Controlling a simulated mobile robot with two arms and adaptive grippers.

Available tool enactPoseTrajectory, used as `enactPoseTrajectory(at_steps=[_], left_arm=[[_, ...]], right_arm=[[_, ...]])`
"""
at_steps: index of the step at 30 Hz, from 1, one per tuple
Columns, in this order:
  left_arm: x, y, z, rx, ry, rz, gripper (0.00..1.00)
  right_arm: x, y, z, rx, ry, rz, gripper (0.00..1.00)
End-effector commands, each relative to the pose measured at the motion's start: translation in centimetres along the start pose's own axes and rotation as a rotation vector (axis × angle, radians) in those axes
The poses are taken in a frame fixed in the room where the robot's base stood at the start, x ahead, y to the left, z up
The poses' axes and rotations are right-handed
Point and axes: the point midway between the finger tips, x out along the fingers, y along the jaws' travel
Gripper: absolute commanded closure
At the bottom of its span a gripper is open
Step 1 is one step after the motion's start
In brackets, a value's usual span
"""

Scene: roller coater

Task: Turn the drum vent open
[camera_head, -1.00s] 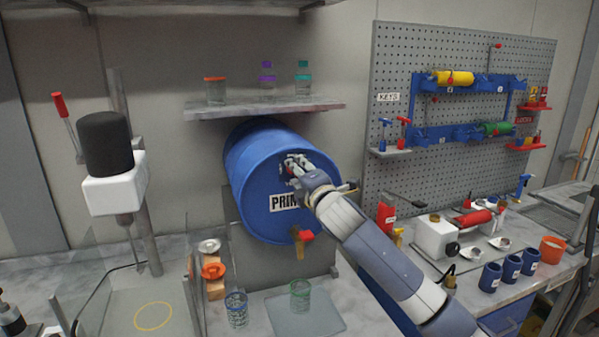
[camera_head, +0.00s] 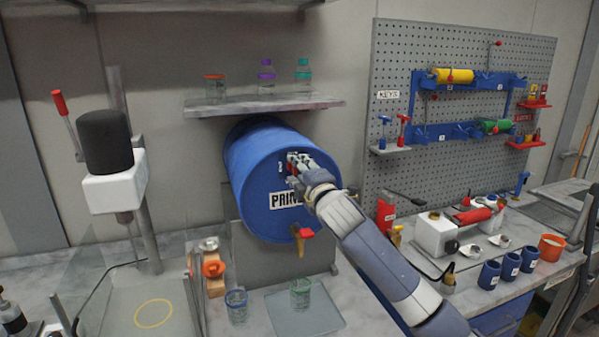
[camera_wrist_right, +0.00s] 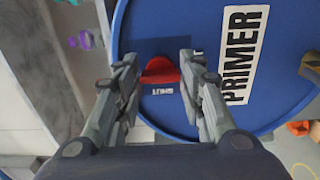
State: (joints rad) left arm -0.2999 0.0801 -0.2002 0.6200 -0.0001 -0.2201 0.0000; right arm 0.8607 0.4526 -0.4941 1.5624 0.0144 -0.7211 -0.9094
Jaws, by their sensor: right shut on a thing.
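The blue drum (camera_head: 250,160) lies on its side on a grey stand, its round end facing me, with a PRIMER label (camera_head: 285,201). The drum vent is a small red handle (camera_wrist_right: 160,70) on that end, beside the label in the right wrist view. My right gripper (camera_wrist_right: 158,62) has its two fingers on either side of the red handle and is shut on it. In the head view my right gripper (camera_head: 297,165) is at the upper part of the drum end and hides most of the vent. My left gripper is not in view.
A red-handled tap (camera_head: 302,234) sticks out low on the drum end. A glass beaker (camera_head: 300,292) stands below it. A shelf (camera_head: 265,106) with bottles hangs above the drum. A pegboard (camera_head: 400,60) and a bench with blue cups (camera_head: 490,273) are at right.

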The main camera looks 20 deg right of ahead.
Motion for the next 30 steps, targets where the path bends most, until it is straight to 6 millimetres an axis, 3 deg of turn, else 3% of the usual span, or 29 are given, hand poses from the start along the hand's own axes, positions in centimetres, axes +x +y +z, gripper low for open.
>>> enactPoseTrajectory(at_steps=[2,3,5,19,30], left_arm=[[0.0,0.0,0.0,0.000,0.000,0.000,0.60],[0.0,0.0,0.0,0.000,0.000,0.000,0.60],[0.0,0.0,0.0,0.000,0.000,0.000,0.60],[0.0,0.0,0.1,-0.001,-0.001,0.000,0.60],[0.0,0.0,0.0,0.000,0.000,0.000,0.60]], right_arm=[[0.0,-0.1,0.0,0.003,0.000,-0.001,0.88],[0.0,-0.1,0.0,0.003,0.000,-0.002,0.55],[0.0,-0.1,0.0,0.002,0.000,-0.002,0.43],[-0.6,0.0,0.0,0.000,0.000,0.000,0.43],[-5.7,-0.1,0.1,-0.002,0.000,0.000,0.43]])
